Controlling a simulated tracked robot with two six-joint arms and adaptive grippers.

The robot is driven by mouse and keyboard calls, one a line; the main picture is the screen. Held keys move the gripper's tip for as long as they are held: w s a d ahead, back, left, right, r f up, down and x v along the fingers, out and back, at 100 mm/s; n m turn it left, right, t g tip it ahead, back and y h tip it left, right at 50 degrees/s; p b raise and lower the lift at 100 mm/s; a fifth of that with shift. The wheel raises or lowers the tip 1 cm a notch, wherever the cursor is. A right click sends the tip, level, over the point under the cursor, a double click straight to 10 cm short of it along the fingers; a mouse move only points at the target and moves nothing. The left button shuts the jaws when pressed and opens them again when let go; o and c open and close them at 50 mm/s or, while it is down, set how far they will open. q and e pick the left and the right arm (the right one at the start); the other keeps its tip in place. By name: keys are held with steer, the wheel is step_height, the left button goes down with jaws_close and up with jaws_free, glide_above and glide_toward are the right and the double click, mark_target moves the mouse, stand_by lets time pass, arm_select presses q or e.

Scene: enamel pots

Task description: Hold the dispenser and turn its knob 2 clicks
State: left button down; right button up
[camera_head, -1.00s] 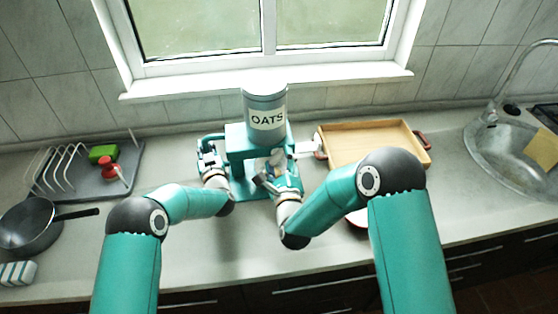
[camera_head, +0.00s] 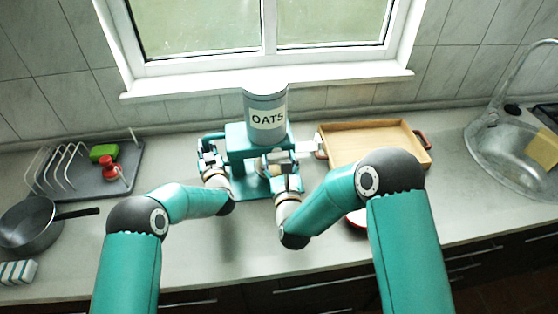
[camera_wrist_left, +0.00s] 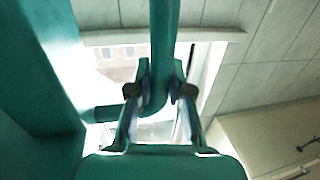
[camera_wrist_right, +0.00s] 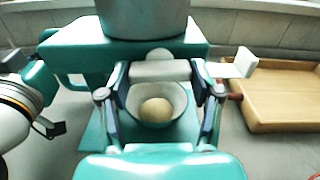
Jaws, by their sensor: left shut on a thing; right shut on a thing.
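The dispenser has a teal body (camera_head: 238,140) with a grey canister (camera_head: 266,100) marked OATS on top. My left gripper (camera_head: 212,158) is shut on the teal handle at the dispenser's left side; the handle (camera_wrist_left: 163,40) runs between its fingers in the left wrist view. My right gripper (camera_head: 280,165) is at the dispenser's front. In the right wrist view its fingers are shut on a pale, level bar, the knob (camera_wrist_right: 158,71). Below the knob stands a white bowl (camera_wrist_right: 135,100) with a beige mound (camera_wrist_right: 156,110) in it.
A wooden tray (camera_head: 375,128) with red handles stands right of the dispenser, and a sink (camera_head: 500,150) is further right. A grey dish rack (camera_head: 85,180) and a dark pan (camera_head: 28,228) are on the left. A pale block (camera_wrist_right: 242,62) juts out beside the right gripper.

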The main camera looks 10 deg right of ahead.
arm_select(q)
steer(key=shift+a+r, duration=0.15)
steer(key=shift+r, duration=0.1)
arm_select(e)
steer(key=shift+s+f, duration=0.1)
steer(key=shift+f, duration=0.4)
arm_select(q)
steer(key=shift+w, duration=0.1)
arm_select(e)
steer(key=o, duration=1)
arm_select(q)
steer(key=shift+f, duration=0.15)
arm_select(e)
steer(key=shift+o, duration=0.7)
steer(key=shift+r, duration=0.25)
arm_select(q)
steer(key=shift+d+f, duration=0.1)
steer(key=shift+d, duration=0.1)
arm_select(e)
steer(key=s, duration=1.1)
steer(key=shift+s, duration=0.35)
arm_select(q)
steer(key=c, duration=1)
jaws_free()
